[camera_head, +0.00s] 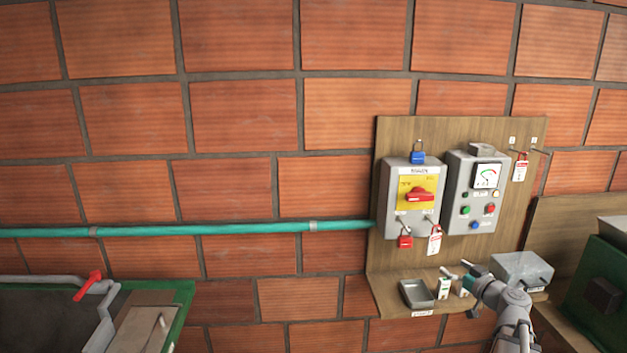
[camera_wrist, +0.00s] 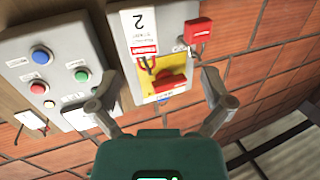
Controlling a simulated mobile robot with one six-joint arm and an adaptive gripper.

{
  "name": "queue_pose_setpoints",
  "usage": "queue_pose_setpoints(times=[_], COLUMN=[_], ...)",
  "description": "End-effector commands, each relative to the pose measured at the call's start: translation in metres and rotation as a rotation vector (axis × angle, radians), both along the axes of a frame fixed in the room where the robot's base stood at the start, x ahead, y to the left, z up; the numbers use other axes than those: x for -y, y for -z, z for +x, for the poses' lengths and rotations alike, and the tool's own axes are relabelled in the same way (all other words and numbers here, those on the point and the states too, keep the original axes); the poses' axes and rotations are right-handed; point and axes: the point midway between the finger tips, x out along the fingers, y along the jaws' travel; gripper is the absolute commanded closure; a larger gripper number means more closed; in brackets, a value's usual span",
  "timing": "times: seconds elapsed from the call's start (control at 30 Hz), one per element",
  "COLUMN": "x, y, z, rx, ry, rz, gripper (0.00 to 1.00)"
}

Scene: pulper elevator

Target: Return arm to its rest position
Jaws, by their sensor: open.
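My arm (camera_head: 510,308) reaches up from the bottom right in the head view, in front of the board's lower shelf. My gripper (camera_wrist: 160,75) is open and empty; its two fingers stand wide apart in the wrist view. Beyond them, seen upside down and apparently not touched, is the grey isolator box (camera_wrist: 124,45) with its yellow plate (camera_wrist: 172,82). In the head view the isolator box (camera_head: 393,203) carries a red rotary handle (camera_head: 419,195). A blue padlock (camera_head: 417,157) is on its top; a red padlock (camera_head: 405,241) and a tag (camera_head: 434,240) hang below.
A control box (camera_head: 454,205) with a meter and buttons is right of the isolator. The shelf holds a grey tray (camera_head: 416,293) and small items; a grey box (camera_head: 521,270) is beside my arm. A teal conduit (camera_head: 230,228) crosses the brick wall. Green machinery (camera_head: 598,296) stands right.

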Motion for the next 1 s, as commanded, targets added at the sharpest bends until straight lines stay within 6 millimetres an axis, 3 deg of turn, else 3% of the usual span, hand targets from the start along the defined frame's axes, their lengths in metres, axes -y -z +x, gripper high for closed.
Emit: queue_pose_setpoints(times=[0.27,0.5,0.7,1.0], x=[-0.091,-0.168,-0.212,-0.247], y=[0.043,0.092,0.128,0.165], z=[-0.008,-0.035,-0.069,-0.126], rx=[-0.271,-0.612,-0.903,-1.285], ry=[-0.171,-0.263,-0.247,-0.051], rz=[0.014,-0.003,-0.052,-0.175], gripper=[0.0,0.0,0.0,0.0])
